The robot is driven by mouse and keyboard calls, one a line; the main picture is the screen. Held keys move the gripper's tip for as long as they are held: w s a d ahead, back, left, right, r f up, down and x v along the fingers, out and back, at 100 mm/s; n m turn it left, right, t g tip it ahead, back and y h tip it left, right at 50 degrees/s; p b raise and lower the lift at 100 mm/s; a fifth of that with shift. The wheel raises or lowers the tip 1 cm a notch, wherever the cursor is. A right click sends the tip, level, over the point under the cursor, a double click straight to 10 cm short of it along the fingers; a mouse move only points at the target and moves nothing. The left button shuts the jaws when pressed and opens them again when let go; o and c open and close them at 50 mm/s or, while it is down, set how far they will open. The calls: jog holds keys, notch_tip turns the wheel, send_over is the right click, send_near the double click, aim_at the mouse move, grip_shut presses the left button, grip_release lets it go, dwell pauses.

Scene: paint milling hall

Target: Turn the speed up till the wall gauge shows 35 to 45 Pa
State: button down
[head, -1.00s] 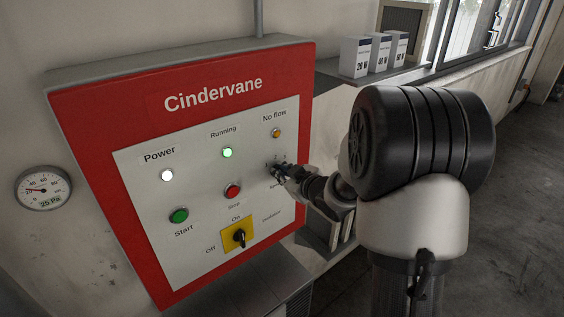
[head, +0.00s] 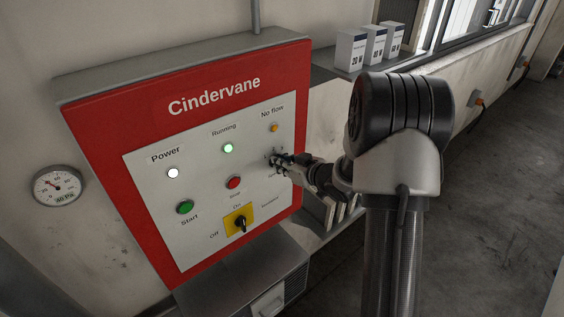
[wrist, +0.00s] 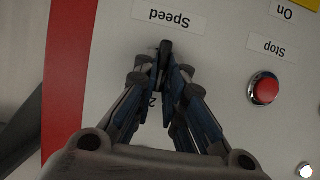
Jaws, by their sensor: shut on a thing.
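The red Cindervane panel (head: 90,130) is on the wall at left centre in the head view. My gripper (head: 277,160) is at its right side, below the No flow lamp. In the wrist view my gripper (wrist: 164,75) is shut on the dark speed knob (wrist: 165,50), beside the Speed label (wrist: 170,17), which appears upside down. The fingers hide most of the knob's scale. The round wall gauge (head: 58,187) is left of the panel. Its needle points up and left. The digits of its readout are blurred, though Pa is legible.
The Power lamp (head: 173,173) glows white and the Running lamp (head: 228,148) green. The amber No flow lamp (head: 274,128) looks dim. The green Start button (head: 185,207), red Stop button (head: 234,182) and yellow-backed switch (head: 240,222) are nearby. White boxes (head: 350,50) stand on a ledge.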

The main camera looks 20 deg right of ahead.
jog(key=c, duration=1.7)
grip_release()
jog(key=shift+o, duration=0.2)
jog(key=v, duration=1.2)
